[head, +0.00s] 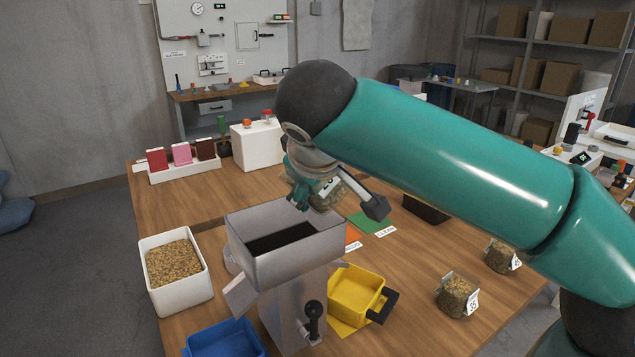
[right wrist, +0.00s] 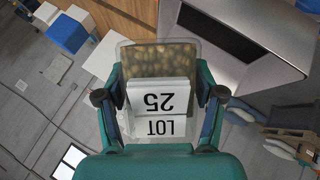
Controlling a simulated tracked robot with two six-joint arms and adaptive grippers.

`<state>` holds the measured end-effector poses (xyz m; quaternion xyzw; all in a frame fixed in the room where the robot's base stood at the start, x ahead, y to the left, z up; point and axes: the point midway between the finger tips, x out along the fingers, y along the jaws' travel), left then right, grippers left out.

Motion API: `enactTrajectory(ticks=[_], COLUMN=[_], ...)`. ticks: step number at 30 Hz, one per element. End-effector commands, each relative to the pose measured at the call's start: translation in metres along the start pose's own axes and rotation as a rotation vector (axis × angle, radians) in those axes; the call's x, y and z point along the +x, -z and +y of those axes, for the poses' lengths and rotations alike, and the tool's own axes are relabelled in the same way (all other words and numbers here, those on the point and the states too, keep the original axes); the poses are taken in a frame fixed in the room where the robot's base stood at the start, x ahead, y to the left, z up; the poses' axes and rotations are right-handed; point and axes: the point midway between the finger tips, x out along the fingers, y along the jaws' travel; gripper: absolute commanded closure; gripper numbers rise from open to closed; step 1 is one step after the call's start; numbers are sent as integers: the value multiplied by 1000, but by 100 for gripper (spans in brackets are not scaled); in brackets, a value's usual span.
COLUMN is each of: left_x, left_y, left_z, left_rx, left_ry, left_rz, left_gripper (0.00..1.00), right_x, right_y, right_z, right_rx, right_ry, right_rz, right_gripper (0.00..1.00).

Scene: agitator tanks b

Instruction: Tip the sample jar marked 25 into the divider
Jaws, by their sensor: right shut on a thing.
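My right gripper (head: 308,192) is shut on a clear sample jar (head: 331,190) of grain. In the right wrist view the gripper (right wrist: 160,100) has a finger on each side of the jar (right wrist: 160,60), and its white label reads LOT 25 upside down. Grain shows inside the jar. The metal divider (head: 255,268) stands on the table with a dark open hopper on top. In the head view the jar is just above the hopper's back right edge. The hopper also shows in the right wrist view (right wrist: 275,65). My left gripper is not in view.
A white tub (head: 183,299) of grain stands left of the divider. A blue pan (head: 222,340) and a yellow pan (head: 358,293) sit at its base. Two other labelled jars, one nearer (head: 457,297) and one farther (head: 499,257), stand to the right.

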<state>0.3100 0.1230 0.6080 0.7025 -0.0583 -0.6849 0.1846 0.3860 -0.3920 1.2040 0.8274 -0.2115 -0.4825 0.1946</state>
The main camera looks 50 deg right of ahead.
Motion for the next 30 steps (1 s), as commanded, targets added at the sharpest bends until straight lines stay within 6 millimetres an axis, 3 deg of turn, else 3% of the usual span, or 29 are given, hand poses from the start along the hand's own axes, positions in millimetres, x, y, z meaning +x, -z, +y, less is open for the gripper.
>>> enactTrajectory(ticks=[15, 30], left_x=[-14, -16], left_y=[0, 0], left_z=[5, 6], left_rx=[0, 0], left_ry=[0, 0], left_rz=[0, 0], left_gripper=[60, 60], right_x=[-1, -1], right_y=[1, 0], right_z=[1, 1], right_rx=[-56, -67], right_ry=[-23, -28], right_rz=[-54, -66], right_gripper=[100, 100])
